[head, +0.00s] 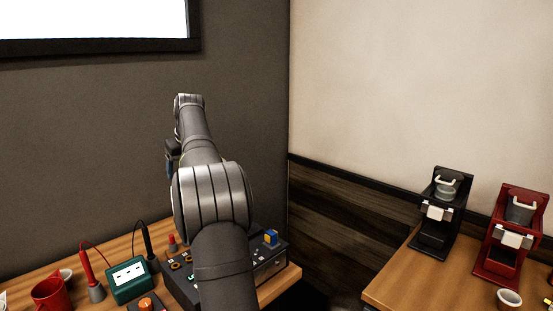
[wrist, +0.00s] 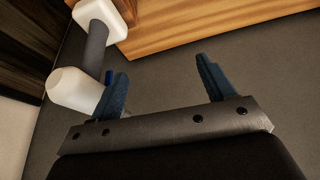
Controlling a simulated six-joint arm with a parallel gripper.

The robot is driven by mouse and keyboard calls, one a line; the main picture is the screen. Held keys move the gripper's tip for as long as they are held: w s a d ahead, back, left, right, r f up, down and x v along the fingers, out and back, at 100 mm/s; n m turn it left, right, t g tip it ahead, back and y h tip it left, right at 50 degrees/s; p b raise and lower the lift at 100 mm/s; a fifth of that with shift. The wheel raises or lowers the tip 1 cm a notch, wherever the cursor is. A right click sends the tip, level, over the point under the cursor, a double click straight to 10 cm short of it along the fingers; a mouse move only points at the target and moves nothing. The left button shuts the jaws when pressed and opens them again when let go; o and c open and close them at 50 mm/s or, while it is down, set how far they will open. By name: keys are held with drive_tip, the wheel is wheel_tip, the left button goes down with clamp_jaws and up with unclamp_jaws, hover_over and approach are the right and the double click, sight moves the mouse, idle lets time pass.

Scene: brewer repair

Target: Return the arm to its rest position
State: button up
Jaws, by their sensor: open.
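My gripper (head: 170,158) is raised well above the left bench in the head view, near the dark wall. It is partly hidden behind my own arm, which reaches up and away from the camera. In the wrist view, the two blue fingers of my gripper (wrist: 165,85) stand wide apart. Nothing is between them, and they touch nothing that I can see.
The left bench holds a red mug (head: 52,293), a green meter (head: 130,279) with probes and a dark control box (head: 271,262). A black brewer (head: 440,215), a red brewer (head: 512,238) and a white cup (head: 509,299) stand on the right table (head: 395,285). A gap separates both surfaces.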

drive_tip(key=w+d+r+m, duration=0.1)
drive_tip(key=w+d+r, duration=0.1)
drive_tip(key=d, duration=1.1)
drive_tip(key=w+d+r+m+h, duration=0.1)
drive_tip(key=w+d+r+m, duration=0.1)
drive_tip(key=d, duration=1)
drive_tip(key=shift+d+m+t, duration=0.3)
drive_tip(key=shift+d, duration=0.1)
drive_tip(key=shift+o, duration=0.3)
